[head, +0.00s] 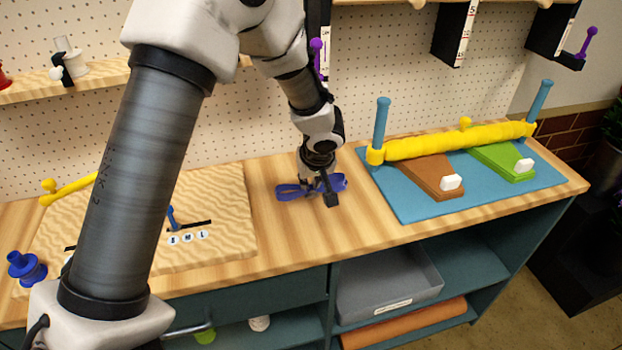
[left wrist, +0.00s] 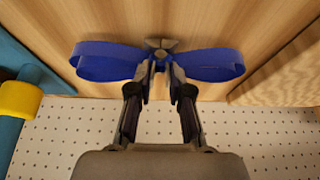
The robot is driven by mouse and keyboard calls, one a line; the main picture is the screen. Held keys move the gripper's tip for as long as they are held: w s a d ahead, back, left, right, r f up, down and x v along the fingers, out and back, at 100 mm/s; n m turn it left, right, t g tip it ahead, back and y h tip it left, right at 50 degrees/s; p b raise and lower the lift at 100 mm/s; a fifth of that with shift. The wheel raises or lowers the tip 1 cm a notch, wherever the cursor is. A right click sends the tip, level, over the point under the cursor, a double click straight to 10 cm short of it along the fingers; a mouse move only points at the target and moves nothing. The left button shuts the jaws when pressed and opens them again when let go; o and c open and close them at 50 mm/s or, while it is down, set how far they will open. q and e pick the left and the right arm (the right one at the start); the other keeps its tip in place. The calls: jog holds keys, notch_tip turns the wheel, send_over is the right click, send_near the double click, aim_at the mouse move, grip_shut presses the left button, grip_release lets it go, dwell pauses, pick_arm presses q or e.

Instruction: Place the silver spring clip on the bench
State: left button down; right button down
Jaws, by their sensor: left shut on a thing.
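My left gripper (head: 322,190) points down over the wooden bench (head: 375,245) and is shut on the silver spring clip, a small grey piece between two wide blue loops. The clip (left wrist: 160,44) shows at the fingertips in the left wrist view, with the blue loops (left wrist: 108,60) spreading to both sides. In the head view the fingers cover most of the clip, and the blue loops (head: 290,191) stick out beside them. The clip is at or just above the bench top; I cannot tell whether it touches. My right gripper is not in view.
A blue mat (head: 405,205) at right carries a brown wedge (head: 428,175), a green wedge (head: 500,158) and a yellow bar (head: 455,140) between blue posts. A wavy-grained board (head: 225,225) lies at left with a blue spool (head: 27,268). Bare bench lies between them.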

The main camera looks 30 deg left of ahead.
pick_arm(q)
jog(key=shift+w+f, duration=0.15)
jog(key=shift+f, duration=0.35)
jog(key=shift+f+b, duration=0.1)
jog(key=shift+b, duration=0.2)
jog(key=c, duration=1.1)
grip_release()
jog(key=shift+r+p, duration=0.4)
jog(key=shift+r, duration=0.15)
jog(key=p+v, duration=0.1)
jog(key=v, duration=1)
jog(key=shift+d, duration=0.15)
